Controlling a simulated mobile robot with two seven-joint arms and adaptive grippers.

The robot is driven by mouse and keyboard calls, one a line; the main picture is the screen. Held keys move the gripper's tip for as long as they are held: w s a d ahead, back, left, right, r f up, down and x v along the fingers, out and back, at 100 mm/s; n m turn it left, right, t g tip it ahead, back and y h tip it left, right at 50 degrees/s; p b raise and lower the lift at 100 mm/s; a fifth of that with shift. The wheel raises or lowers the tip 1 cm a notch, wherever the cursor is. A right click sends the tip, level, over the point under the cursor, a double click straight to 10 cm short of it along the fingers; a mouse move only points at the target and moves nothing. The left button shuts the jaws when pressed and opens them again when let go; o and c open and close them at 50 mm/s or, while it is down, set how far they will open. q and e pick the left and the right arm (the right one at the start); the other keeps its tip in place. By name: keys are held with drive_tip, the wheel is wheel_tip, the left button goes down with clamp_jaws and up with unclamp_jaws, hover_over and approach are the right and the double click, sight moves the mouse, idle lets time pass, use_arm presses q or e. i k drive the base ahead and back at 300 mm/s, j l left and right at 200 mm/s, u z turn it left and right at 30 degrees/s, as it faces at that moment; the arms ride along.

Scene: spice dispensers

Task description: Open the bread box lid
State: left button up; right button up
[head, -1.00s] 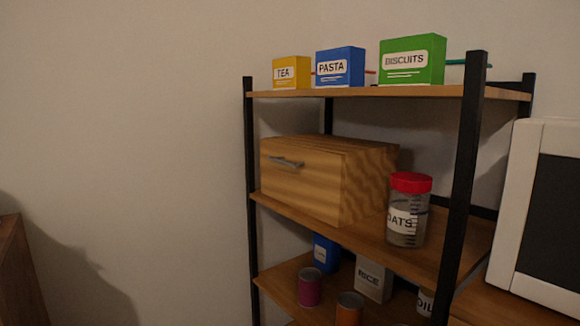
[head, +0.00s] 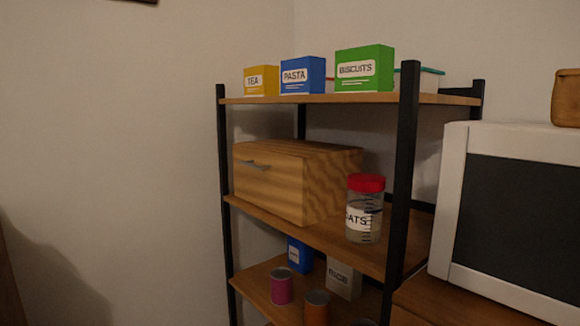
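The wooden bread box (head: 270,190) stands on the middle shelf of a rack in the head view. Its front lid carries a grey bar handle (head: 256,166) near the top, and the lid looks closed. A jar of oats with a red lid (head: 365,210) stands to the right of the box, close to its side. Neither of my grippers shows in the head view.
The rack has black posts (head: 404,170). Tea, pasta and biscuits boxes (head: 364,70) stand on the top shelf. Cans and boxes, including rice (head: 343,280), stand below. A white microwave (head: 452,210) is at the right. The left side shows bare wall.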

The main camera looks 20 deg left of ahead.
sight(276, 182)
drive_tip(key=j+z, duration=0.35)
drive_tip(key=i+j+z, duration=0.1)
drive_tip(key=j+z, duration=0.25)
drive_tip(key=j, duration=0.1)
